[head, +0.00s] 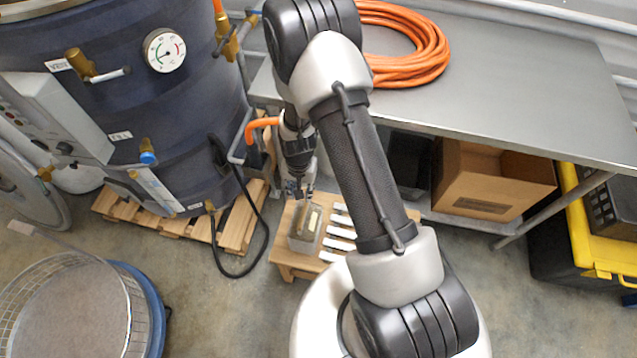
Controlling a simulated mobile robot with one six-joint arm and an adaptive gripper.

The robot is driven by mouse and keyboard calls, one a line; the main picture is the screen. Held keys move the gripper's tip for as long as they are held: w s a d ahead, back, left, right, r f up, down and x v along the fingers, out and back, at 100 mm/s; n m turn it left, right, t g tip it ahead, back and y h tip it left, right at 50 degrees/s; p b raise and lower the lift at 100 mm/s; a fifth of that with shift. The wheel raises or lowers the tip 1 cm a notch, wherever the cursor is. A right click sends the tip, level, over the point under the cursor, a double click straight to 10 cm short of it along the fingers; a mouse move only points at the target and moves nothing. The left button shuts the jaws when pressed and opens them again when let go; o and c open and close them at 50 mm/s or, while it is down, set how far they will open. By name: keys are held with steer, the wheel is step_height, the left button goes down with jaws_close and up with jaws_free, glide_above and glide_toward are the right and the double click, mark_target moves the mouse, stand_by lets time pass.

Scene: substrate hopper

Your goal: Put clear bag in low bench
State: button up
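The low bench (283,257) is a small pale wooden bench on the floor, in the middle of the head view, with several white strips across its right side. A clear, greyish bag (303,243) with a tan patch is over the bench's left part; I cannot tell whether it rests on the wood or hangs just above it. My gripper (299,196) points down at the bag's upper end. The fingers are small and dark here, and I cannot tell whether they are closed on the bag. My arm hides part of the bench's right side.
A large dark tank (190,100) with a gauge stands on a wooden pallet (235,228) at left. A steel table (520,85) bears a coiled orange hose (425,60). Below it sits a cardboard box (487,190). A wire basket (75,305) is lower left. Bare floor lies between.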

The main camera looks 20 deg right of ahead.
steer(key=s+r+n+t, duration=0.1)
steer(key=s+r+n, duration=0.1)
steer(key=r, duration=1.2)
steer(key=s+r+n+t, duration=0.1)
steer(key=s+r, duration=0.1)
steer(key=r, duration=1.3)
steer(key=s+r+n+t, duration=0.1)
steer(key=s+r+n, duration=0.1)
steer(key=s+r, duration=0.4)
steer(key=s+r+n+t, duration=0.1)
steer(key=s+r, duration=0.5)
steer(key=s, duration=0.5)
steer(key=shift+n, duration=0.4)
